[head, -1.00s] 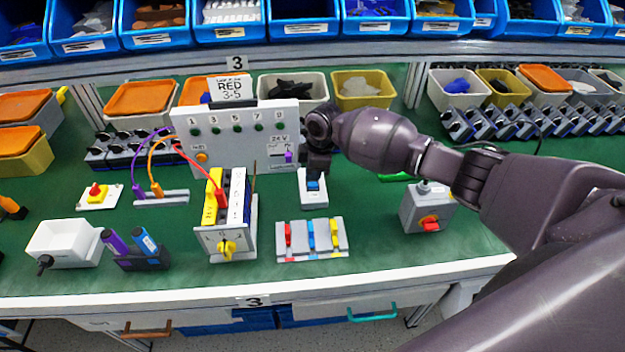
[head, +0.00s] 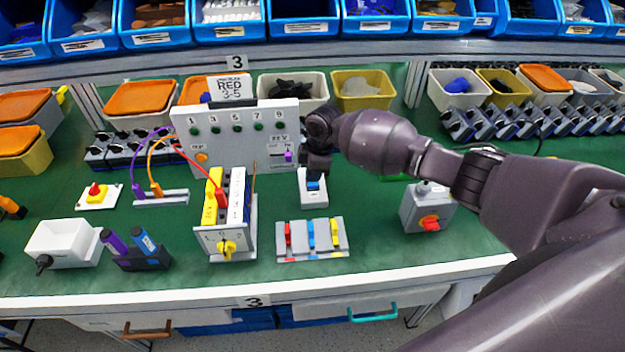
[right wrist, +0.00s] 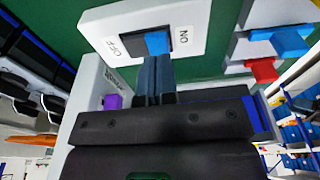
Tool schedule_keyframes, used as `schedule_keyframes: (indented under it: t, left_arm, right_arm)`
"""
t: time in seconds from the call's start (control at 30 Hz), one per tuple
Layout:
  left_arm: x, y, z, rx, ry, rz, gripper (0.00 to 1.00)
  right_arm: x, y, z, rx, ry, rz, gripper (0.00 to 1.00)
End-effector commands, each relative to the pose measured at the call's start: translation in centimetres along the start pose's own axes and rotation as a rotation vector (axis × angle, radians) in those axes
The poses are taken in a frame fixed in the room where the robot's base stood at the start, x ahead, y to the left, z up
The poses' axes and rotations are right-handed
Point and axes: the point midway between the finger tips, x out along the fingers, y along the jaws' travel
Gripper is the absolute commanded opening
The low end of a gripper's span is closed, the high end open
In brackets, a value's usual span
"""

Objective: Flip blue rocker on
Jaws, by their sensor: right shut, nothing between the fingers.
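The blue rocker (head: 313,186) sits on a white switch plate (head: 314,201) on the green bench, in front of the grey panel. In the right wrist view the rocker (right wrist: 158,42) is blue toward the ON label and dark toward the OFF label; I cannot tell which end is pressed down. The gripper partly hides the far side of the switch. My left gripper is not in view.
The grey panel (head: 240,145) stands just behind and left of the gripper. A block with red, blue and yellow levers (head: 311,240) lies in front. A grey box with a red knob (head: 428,212) is at the right, below my arm.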

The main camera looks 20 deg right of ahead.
Motion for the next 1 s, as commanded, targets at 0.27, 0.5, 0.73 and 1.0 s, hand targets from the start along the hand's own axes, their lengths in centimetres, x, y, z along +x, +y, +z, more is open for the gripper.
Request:
schedule_keyframes:
  t: [0.27, 0.5, 0.73, 1.0]
  left_arm:
    - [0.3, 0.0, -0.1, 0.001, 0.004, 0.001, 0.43]
    - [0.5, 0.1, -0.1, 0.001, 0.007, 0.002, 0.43]
    - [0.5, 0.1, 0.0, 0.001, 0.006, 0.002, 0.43]
    - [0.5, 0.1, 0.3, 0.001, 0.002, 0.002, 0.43]
  right_arm:
    - [0.4, 0.0, 0.1, 0.000, 0.000, 0.000, 0.00]
    - [0.7, 0.0, 0.1, 0.000, 0.000, 0.000, 0.00]
    - [0.9, 0.0, 0.1, 0.000, 0.000, 0.000, 0.00]
    - [1.3, 0.0, 0.2, 0.000, 0.000, -0.001, 0.00]
